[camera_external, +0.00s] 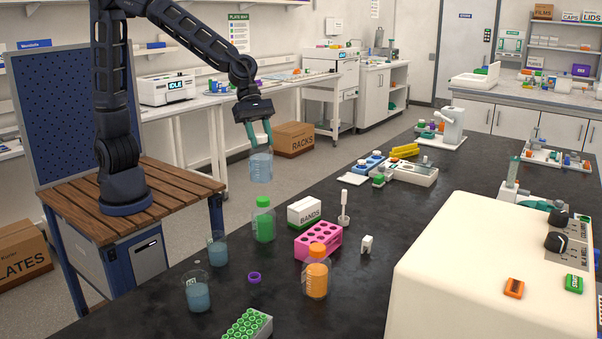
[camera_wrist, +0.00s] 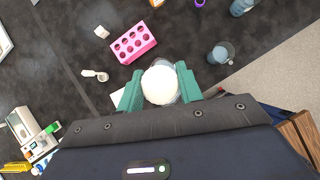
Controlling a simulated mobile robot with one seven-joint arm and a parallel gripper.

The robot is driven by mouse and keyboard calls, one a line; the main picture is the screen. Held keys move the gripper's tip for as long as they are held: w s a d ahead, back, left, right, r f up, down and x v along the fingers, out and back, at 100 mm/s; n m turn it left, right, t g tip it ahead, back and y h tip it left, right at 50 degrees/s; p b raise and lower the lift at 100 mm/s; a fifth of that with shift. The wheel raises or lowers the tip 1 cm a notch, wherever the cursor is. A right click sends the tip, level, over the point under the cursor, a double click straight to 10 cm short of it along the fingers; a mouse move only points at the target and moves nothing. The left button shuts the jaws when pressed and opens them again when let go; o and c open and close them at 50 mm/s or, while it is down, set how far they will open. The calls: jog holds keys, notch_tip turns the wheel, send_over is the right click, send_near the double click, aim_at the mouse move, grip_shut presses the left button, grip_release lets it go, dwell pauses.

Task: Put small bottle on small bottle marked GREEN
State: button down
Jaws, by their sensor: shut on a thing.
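My gripper (camera_external: 260,143) is shut on a clear small bottle (camera_external: 261,168) with pale blue contents and holds it upright in the air. In the wrist view, the bottle's white top (camera_wrist: 160,86) sits between the teal fingers of my gripper (camera_wrist: 159,82). A small bottle with a green cap and green contents (camera_external: 264,222) stands upright on the dark bench, almost directly below the held bottle in the external view. A visible gap separates the two. Its marking is too small to read. In the wrist view the green bottle is hidden behind the held bottle and my gripper.
A pink rack (camera_external: 318,240), an orange bottle (camera_external: 316,274) and a BANDS box (camera_external: 304,211) stand right of the green bottle. Beakers (camera_external: 217,250) (camera_external: 197,292) stand left and front. A purple ring (camera_external: 254,278) lies on the bench. A large cream machine (camera_external: 485,265) fills the right.

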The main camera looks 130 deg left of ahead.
aim_at(261, 156)
jog(key=shift+f, duration=3.1)
jog(key=c, duration=0.9)
grip_release()
jog(key=shift+r, duration=0.1)
